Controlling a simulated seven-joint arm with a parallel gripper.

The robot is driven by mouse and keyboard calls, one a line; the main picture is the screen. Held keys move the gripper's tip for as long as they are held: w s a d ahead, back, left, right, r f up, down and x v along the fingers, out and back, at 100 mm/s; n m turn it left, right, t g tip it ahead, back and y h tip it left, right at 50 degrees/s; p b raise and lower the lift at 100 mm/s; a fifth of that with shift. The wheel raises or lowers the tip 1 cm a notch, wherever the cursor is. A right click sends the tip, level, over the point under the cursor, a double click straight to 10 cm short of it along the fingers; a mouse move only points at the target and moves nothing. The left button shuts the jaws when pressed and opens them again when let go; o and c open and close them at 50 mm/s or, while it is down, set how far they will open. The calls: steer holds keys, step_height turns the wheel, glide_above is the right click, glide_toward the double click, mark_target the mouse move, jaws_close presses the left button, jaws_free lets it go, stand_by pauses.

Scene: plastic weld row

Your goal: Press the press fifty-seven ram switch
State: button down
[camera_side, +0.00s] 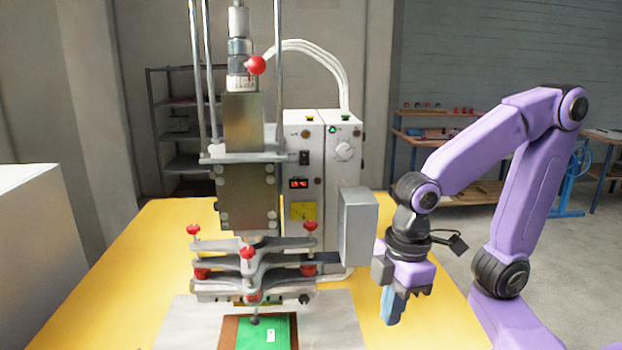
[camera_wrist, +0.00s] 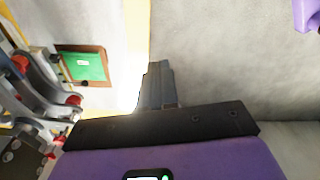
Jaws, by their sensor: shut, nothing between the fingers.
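The press (camera_side: 245,165) stands on the yellow table, with a white control box (camera_side: 335,215) behind its right side. The box's front carries a black switch (camera_side: 304,158), a red-lit display (camera_side: 299,183) and a round knob (camera_side: 344,150). A green button (camera_side: 345,118) and a yellow one (camera_side: 309,118) sit on top. I cannot tell which is the ram switch. My gripper (camera_side: 392,308) is shut and empty, pointing down to the right of the press, apart from it. In the wrist view its closed fingers (camera_wrist: 158,72) show; no switch is recognisable there.
A grey box (camera_side: 358,228) stands between my gripper and the control box. A green piece in a brown frame (camera_side: 229,333) lies under the press; it also shows in the wrist view (camera_wrist: 82,66). Red-knobbed clamp arms (camera_side: 255,262) jut forward. Yellow table (camera_side: 150,235) is bare at left.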

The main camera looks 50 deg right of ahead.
mark_target(308, 158)
steer(key=w+d+r+m+t, duration=0.1)
steer(key=w+r, duration=0.2)
steer(key=w, duration=0.4)
steer(key=w+d+r+t+y, duration=0.1)
steer(key=w+r, duration=0.2)
steer(key=w, duration=0.3)
steer(key=w+d+r+m+t, duration=0.1)
steer(key=w+d+r, duration=0.15)
steer(key=w, duration=0.45)
steer(key=w+d+r+m+t+h, duration=0.1)
steer(key=w+d+r, duration=0.4)
steer(key=d, duration=0.5)
steer(key=w+d+r+m+t+h, duration=0.1)
steer(key=w+d+r+t, duration=0.1)
steer(key=w+d+r, duration=0.3)
steer(key=w+d, duration=0.3)
steer(key=d, duration=0.1)
steer(key=shift+d+r+h, duration=0.15)
steer(key=shift+d+h, duration=0.15)
steer(key=shift+d, duration=0.05)
steer(key=shift+w, duration=0.1)
steer(key=x, duration=0.3)
steer(key=d+x, duration=0.1)
steer(key=x, duration=0.7)
steer(key=shift+w+d+r, duration=0.15)
steer(key=shift+w+r, duration=0.2)
steer(key=shift+w, duration=0.05)
steer(key=shift+w+d+f, duration=0.1)
steer(key=shift+w+d, duration=0.6)
steer(key=shift+w, duration=0.05)
